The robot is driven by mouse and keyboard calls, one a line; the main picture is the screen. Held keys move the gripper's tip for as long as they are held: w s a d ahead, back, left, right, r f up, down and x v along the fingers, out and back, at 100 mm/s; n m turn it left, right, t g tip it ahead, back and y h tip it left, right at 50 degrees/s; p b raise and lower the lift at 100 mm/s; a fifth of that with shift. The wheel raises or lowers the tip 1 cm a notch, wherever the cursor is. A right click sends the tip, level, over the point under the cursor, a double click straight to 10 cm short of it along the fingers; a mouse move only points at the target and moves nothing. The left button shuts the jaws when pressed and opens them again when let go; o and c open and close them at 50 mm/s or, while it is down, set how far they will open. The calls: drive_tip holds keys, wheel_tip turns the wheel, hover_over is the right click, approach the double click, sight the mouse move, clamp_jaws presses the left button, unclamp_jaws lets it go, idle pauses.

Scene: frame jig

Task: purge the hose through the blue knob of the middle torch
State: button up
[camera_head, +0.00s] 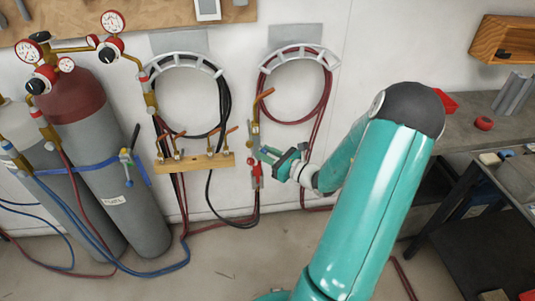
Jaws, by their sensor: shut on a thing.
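An upright torch (254,136) with an orange-copper tip, a brass body and red parts low down is in front of the white wall, right of a wooden rack (196,162). Several other torches with copper tips stand along that rack. My gripper (265,153) comes in from the right and is shut at the upright torch's valve area. Which part of it lies between the fingers cannot be told at this size. No blue knob can be made out there; the fingers cover part of the torch. A red knob (252,161) shows just below the fingers.
Black hoses (226,95) and red hoses (328,95) hang coiled on two wall hooks. Gas cylinders with gauges (112,22) stand at the left, with hoses on the floor. A workbench (462,125) is at the right. Open floor lies below the rack.

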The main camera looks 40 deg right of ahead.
drive_tip(key=shift+n, duration=1.4)
drive_tip(key=o, duration=1)
drive_tip(key=s, duration=0.4)
drive_tip(key=s+d, duration=0.1)
drive_tip(key=s, duration=0.4)
drive_tip(key=s+d, duration=0.1)
drive_tip(key=s, duration=0.3)
drive_tip(key=shift+s+d, duration=0.2)
drive_tip(key=shift+s, duration=0.1)
